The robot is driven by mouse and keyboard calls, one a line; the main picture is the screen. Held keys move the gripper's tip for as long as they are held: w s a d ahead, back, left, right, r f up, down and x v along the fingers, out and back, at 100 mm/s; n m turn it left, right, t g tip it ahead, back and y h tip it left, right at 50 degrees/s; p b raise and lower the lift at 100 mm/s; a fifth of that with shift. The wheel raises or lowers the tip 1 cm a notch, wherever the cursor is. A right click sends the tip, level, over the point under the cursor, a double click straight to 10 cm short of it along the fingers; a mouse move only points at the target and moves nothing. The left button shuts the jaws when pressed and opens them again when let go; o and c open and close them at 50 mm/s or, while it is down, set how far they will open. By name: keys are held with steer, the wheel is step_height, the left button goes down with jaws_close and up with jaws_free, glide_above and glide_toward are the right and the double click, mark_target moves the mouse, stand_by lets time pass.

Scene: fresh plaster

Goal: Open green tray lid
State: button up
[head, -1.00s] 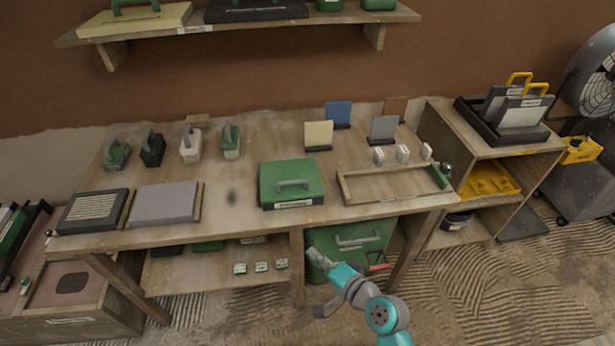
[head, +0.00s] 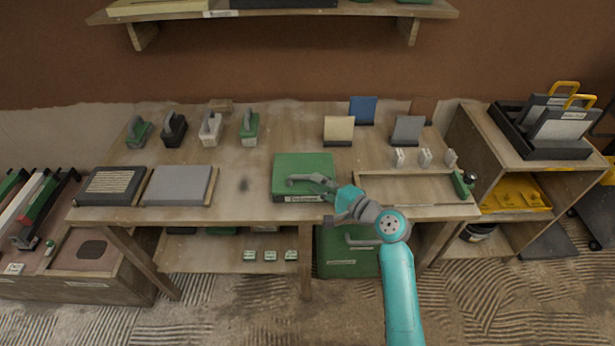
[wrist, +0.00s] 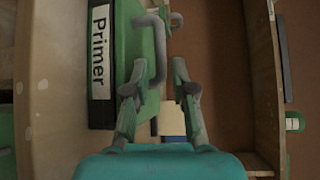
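The green tray (head: 287,165) with its closed lid sits on the workbench; its front label reads "Primer" in the wrist view (wrist: 100,50). A grey bar handle (head: 300,179) is on the lid. My gripper (head: 326,182) is at the right end of this handle, above the tray's front right part. In the wrist view the fingers (wrist: 156,78) are apart, with part of the handle (wrist: 160,45) showing just ahead of and between them. I cannot tell whether a finger touches the handle. My gripper hides the tray's front right corner in the head view.
Right of the tray is a shallow wooden frame (head: 415,203) with small white blocks near it. A grey slab (head: 177,186) lies to the left, with bare bench between. Handled tools and upright sample boards stand behind. A green bin (head: 345,262) is under the bench.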

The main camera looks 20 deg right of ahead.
mark_target(307, 177)
steer(key=shift+x, duration=2.4)
jaws_close()
